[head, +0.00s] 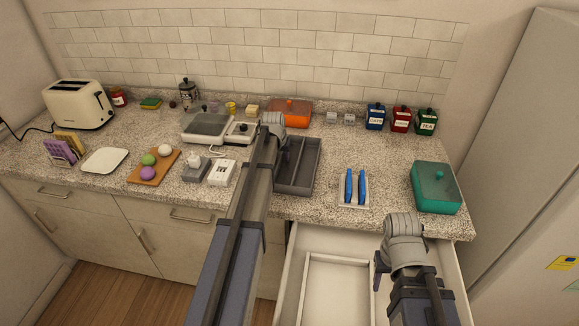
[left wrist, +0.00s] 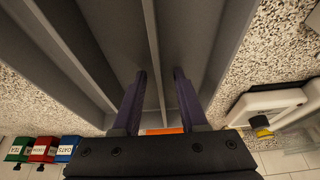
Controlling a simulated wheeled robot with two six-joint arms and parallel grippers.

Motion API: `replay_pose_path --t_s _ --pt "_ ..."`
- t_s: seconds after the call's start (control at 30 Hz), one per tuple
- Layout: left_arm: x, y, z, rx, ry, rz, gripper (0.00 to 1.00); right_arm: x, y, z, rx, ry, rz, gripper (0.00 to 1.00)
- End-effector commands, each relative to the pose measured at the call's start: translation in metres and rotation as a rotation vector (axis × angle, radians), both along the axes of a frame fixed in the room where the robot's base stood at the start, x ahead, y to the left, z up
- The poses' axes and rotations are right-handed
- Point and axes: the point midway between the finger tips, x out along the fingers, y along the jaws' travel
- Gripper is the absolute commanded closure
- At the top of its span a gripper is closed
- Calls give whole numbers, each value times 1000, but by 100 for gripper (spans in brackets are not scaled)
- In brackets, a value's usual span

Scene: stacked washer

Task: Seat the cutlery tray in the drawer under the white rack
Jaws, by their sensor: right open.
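The dark grey cutlery tray (head: 302,165) sits on the counter, left of the white rack (head: 353,203), which holds two upright blue plates. My left arm hides the tray's left part. In the left wrist view, the fingers of my left gripper (left wrist: 159,75) are apart, one on each side of a tray divider (left wrist: 152,40), with visible gaps to it. My left fingertips are hidden in the head view. The drawer (head: 293,268) under the rack is pulled open, with a pale rectangular frame (head: 308,280) inside. My right gripper (head: 379,268) is open and empty over the drawer.
A teal lidded box (head: 436,187) stands at the counter's right end. Blue, red and green canisters (head: 400,120) stand at the back. Bare counter lies between tray and rack.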

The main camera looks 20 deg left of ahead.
Motion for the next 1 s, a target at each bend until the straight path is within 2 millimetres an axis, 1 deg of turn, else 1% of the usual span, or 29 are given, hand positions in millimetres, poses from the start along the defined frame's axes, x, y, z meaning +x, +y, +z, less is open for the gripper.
replay_pose_path --t_s 0.03,0.37,1.0 --pt "0 0 0 0 0 0 62 0 0 0 0 0 0 50" --pt "0 0 0 0 0 0 99 0 0 0 0 0 0 50" --pt "0 0 0 0 0 0 100 0 0 0 0 0 0 50"
